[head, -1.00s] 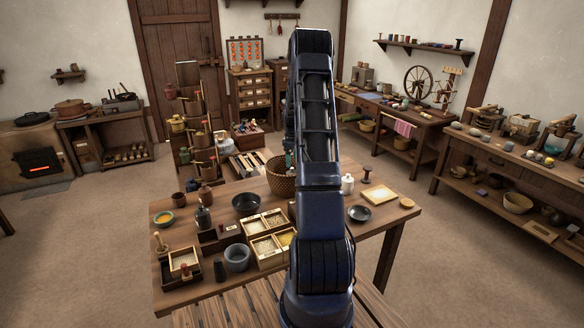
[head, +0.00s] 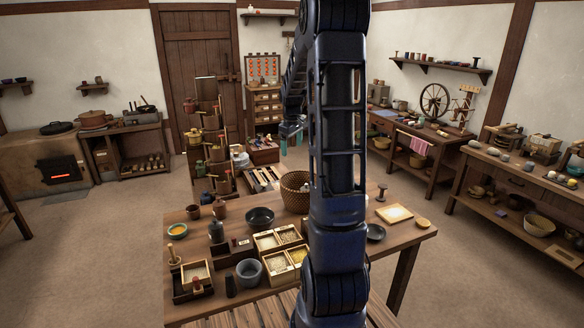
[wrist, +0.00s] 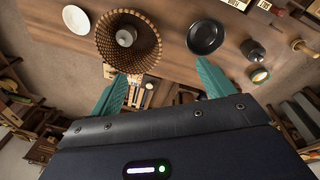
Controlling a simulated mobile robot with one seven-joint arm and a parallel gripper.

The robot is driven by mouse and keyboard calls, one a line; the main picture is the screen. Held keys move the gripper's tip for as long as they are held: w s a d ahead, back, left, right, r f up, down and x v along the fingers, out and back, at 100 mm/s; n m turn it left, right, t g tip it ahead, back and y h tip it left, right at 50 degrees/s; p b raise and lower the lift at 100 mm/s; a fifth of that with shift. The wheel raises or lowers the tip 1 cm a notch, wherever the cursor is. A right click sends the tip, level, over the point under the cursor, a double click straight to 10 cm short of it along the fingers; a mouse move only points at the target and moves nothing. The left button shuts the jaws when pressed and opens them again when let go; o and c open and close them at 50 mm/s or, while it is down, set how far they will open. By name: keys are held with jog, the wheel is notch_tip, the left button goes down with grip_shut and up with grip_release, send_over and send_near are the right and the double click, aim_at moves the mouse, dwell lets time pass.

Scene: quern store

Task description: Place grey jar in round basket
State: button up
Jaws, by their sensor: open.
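The round basket (head: 295,192) is woven and brown and stands upright near the far edge of the wooden table, partly behind my arm in the head view. The wrist view looks down into the basket (wrist: 104,38). A small grey, round-topped thing, which looks like the grey jar (wrist: 126,36), is inside it, clear of the fingers. The basket wall hides it in the head view. My gripper (head: 291,138) is raised beyond the basket's far side. Its teal fingers (wrist: 166,84) are apart with nothing between them.
A dark bowl (head: 260,218), a dark bottle (head: 217,231), divided grain boxes (head: 279,240) and a grey mortar (head: 249,271) stand left of my arm. A dark dish (head: 375,233) and a pale board (head: 394,214) lie to the right. A stepped stand (head: 216,150) rises behind the table.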

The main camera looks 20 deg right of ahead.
jog(key=s+a+r+m, duration=0.2)
jog(key=s+a+r, duration=0.45)
jog(key=s, duration=0.25)
jog(key=s+a+r+m+t, duration=0.1)
jog(key=s+a, duration=0.3)
jog(key=s, duration=0.8)
jog(key=s+a+r+m+t, duration=0.1)
jog(key=s+a+m+t, duration=0.1)
jog(key=s, duration=1.1)
jog(key=shift+s+a+r+m+y, duration=0.15)
jog(key=shift+s+a+m+y, duration=0.25)
jog(key=shift+a, duration=0.65)
